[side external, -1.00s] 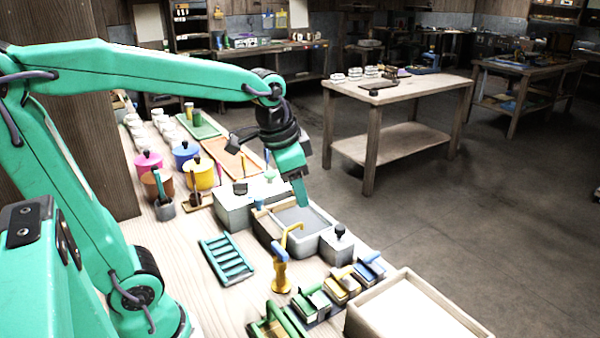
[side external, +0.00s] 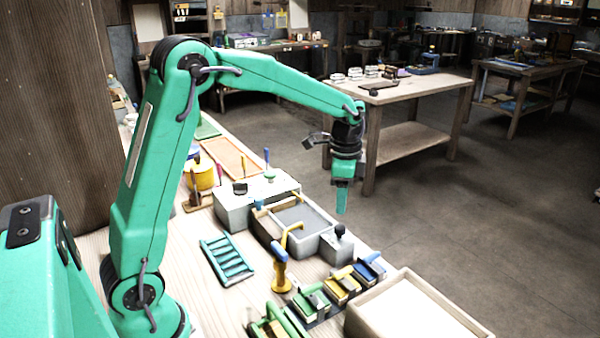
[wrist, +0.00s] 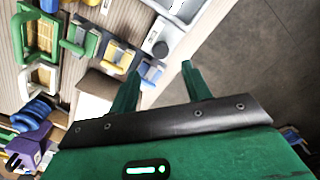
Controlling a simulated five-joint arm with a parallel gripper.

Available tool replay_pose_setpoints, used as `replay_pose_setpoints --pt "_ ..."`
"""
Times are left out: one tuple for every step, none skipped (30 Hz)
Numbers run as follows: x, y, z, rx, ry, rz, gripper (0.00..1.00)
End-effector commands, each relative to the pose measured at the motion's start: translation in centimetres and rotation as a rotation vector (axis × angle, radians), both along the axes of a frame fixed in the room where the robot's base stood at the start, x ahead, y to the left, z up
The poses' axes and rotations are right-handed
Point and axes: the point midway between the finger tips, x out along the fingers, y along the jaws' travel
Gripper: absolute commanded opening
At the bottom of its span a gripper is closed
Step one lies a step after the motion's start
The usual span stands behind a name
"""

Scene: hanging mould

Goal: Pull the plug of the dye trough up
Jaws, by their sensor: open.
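The dye trough (side external: 318,216) is a grey rectangular basin on the bench, and its corner shows at the top of the wrist view (wrist: 186,12). A small grey block at its near right end carries a dark round knob (side external: 339,230), which looks like the plug. The knob also shows in the wrist view (wrist: 160,48), beyond my fingertips. My gripper (side external: 341,211) points down and hangs over the knob in the side view, apart from it. In the wrist view my gripper (wrist: 160,69) is open, with nothing between its green fingers.
A yellow tap-like piece (side external: 281,272) with a blue top stands in front of the trough. Several coloured clamp-like blocks (side external: 342,287) and a pale tray (side external: 420,310) lie nearer. A green rack (side external: 227,259) lies left. Open floor is to the right.

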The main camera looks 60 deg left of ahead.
Motion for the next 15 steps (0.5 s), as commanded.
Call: replay_pose_setpoints --pt "0.1 0.0 -0.2 0.0 0.004 -0.004 0.48" --pt "0.1 0.0 -0.2 -0.001 0.005 -0.005 0.48" --pt "0.2 0.1 -0.2 -0.001 0.005 -0.006 0.48" --pt "0.2 0.1 -0.2 -0.001 0.005 -0.007 0.48" --pt "0.2 0.1 -0.2 -0.001 0.005 -0.007 0.48" --pt "0.2 0.1 -0.2 -0.001 0.005 -0.007 0.48" --pt "0.2 0.0 -0.3 -0.001 0.005 -0.007 0.48" --pt "0.2 0.0 -0.3 -0.001 0.005 -0.006 0.48" --pt "0.2 0.0 -0.4 -0.001 0.005 -0.006 0.48" --pt "0.2 0.0 -0.5 -0.001 0.005 -0.006 0.48" --pt "0.2 0.0 -0.6 0.0 0.006 -0.006 0.48" --pt "0.1 0.0 -0.8 0.0 0.006 -0.006 0.48" --pt "0.1 0.0 -1.0 -0.001 0.006 -0.006 0.48" --pt "0.1 0.0 -1.3 -0.001 0.006 -0.006 0.48" --pt "0.1 0.0 -1.6 -0.001 0.006 -0.006 0.48"
